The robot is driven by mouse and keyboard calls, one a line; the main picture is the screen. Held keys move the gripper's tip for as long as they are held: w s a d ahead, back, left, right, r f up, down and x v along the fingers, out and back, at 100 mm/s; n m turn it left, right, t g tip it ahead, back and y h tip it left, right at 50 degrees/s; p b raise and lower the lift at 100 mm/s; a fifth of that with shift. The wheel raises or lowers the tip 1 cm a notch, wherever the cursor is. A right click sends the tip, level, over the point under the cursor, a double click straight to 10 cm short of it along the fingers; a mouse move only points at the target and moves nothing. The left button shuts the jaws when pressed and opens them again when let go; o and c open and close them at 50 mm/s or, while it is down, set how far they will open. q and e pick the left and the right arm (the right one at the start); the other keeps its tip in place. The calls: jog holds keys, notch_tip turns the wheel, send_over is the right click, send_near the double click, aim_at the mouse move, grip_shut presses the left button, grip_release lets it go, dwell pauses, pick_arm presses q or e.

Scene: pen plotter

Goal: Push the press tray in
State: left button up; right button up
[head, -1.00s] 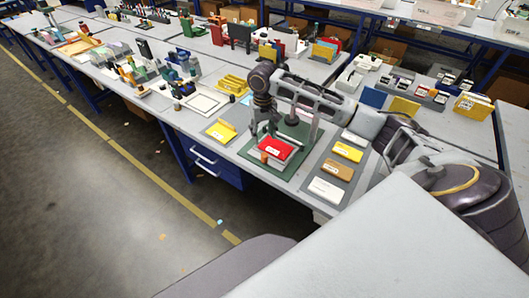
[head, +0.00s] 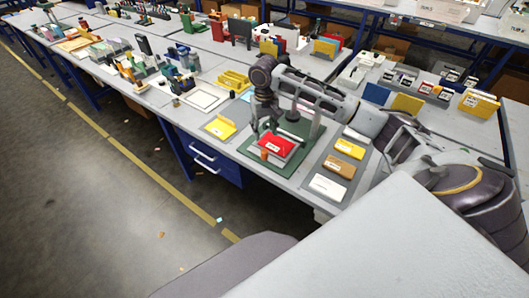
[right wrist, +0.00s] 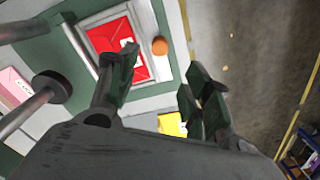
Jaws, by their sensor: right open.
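The press tray (head: 261,146) is a pale frame holding a red card (head: 277,144), on a green press base (head: 300,127). An orange knob (right wrist: 160,46) is at the tray's front edge. The right wrist view also shows the tray's frame (right wrist: 150,98) and the red card (right wrist: 108,35). My right gripper (head: 265,128) is over the tray on its front side. In the right wrist view its two fingers (right wrist: 160,68) are apart and empty, with the knob beyond the gap; I cannot tell whether they touch it. My left gripper is out of view.
A grey board with yellow, brown and white cards (head: 328,186) lies right of the press. A dark press post (right wrist: 52,88) stands close to my right gripper. Floor is open before the table.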

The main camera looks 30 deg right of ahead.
aim_at(265, 151)
notch_tip(265, 151, down, 13)
jog(key=shift+r, duration=0.1)
dwell(0.6)
jog(key=shift+c, duration=0.3)
grip_shut()
